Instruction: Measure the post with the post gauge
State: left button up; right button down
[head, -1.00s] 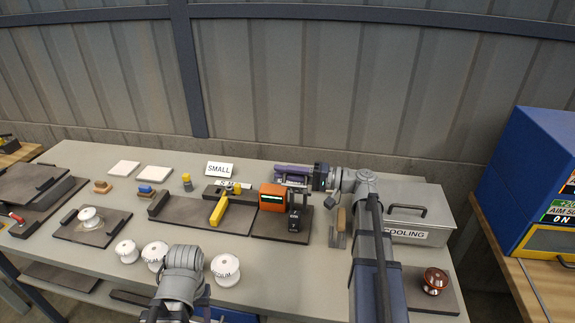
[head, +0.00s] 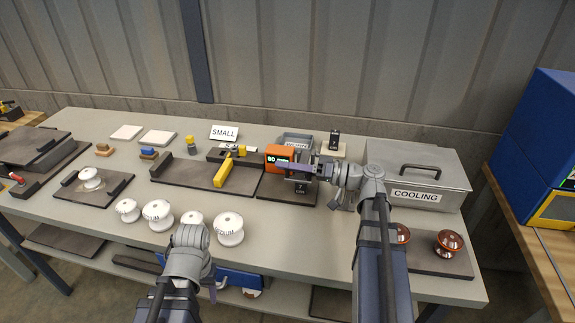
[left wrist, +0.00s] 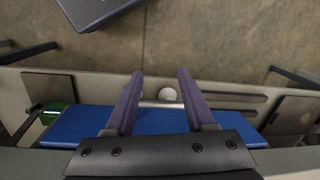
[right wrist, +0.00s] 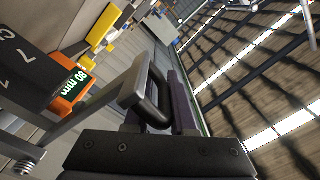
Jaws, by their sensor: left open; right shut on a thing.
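The gauge appears to be the dark plate (head: 190,179) with a yellow piece (head: 223,172) and an orange box (head: 279,157). The box's display reads 80 mm, also seen in the right wrist view (right wrist: 74,90). I cannot tell whether a post lies in it. My right gripper (head: 292,166) is just right of the orange box.
Several white insulators (head: 158,214) stand along the front. A grey COOLING box (head: 420,165) and brown insulators (head: 449,243) are at the right. A SMALL card (head: 224,132) stands behind the gauge. A blue bin (left wrist: 125,125) lies below my left gripper.

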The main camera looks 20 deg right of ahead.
jog(key=shift+s+a+f, duration=0.15)
jog(key=shift+s+a, duration=0.05)
jog(key=shift+s, duration=0.1)
jog(key=c, duration=1.2)
grip_release()
jog(key=o, duration=0.3)
jog(key=shift+s, duration=0.15)
jog(key=shift+w+r+p, duration=0.2)
jog(key=shift+r+p, duration=0.1)
jog(key=shift+r, duration=0.2)
notch_tip(320, 180, up, 9)
jog(key=p, duration=0.9)
jog(key=shift+s+r, duration=0.1)
jog(key=shift+r, duration=0.05)
